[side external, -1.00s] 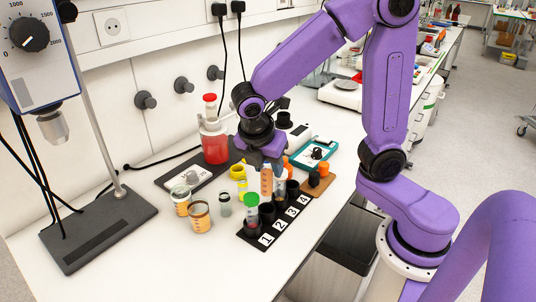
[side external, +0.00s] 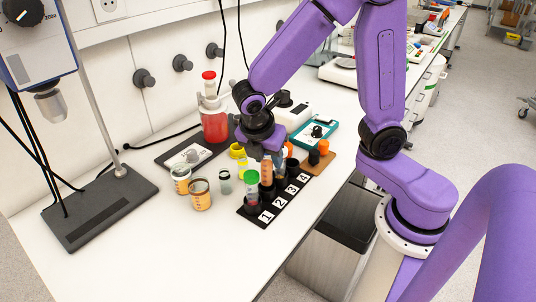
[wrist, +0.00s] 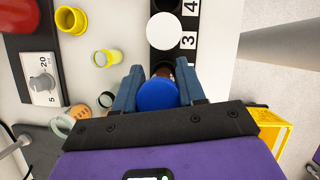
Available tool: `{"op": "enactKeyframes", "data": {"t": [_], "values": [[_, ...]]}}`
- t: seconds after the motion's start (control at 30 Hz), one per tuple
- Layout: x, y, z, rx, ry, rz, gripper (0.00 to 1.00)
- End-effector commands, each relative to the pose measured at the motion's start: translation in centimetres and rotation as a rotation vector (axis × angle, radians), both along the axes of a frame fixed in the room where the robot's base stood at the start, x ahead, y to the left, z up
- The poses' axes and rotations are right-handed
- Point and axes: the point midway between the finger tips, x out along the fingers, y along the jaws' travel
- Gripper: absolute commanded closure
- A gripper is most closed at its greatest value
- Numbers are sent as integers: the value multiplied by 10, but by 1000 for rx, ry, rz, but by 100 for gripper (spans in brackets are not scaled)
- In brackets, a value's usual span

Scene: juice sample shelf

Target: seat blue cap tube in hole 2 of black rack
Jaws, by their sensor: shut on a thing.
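My gripper (wrist: 160,78) is shut on the blue cap tube (wrist: 157,96); its round blue cap fills the space between the fingers in the wrist view. In the side view the tube (side external: 267,171) hangs upright below my gripper (side external: 265,153), with orange contents and its cap hidden by the fingers. Its lower end is at hole 2 of the black rack (side external: 247,212), behind the hole's dark rim. I cannot tell how deep it sits. Labels 1 to 4 run along the rack. A green cap tube (side external: 251,186) stands in hole 1.
A white round cap (wrist: 164,30) is beside label 3. Left of the rack stand a yellow-rimmed vial (side external: 243,169), a small grey-green vial (side external: 224,182) and two sample cups (side external: 201,196). A wooden block (side external: 318,163) with an orange cap is behind. The table front is clear.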

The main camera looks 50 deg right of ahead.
Motion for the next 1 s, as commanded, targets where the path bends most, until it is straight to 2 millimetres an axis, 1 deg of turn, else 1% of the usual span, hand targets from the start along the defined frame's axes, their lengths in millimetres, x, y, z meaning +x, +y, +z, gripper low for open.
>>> {"op": "enactKeyframes", "data": {"t": [1.0], "values": [[0,0,-17,-2,0,1,91]]}}
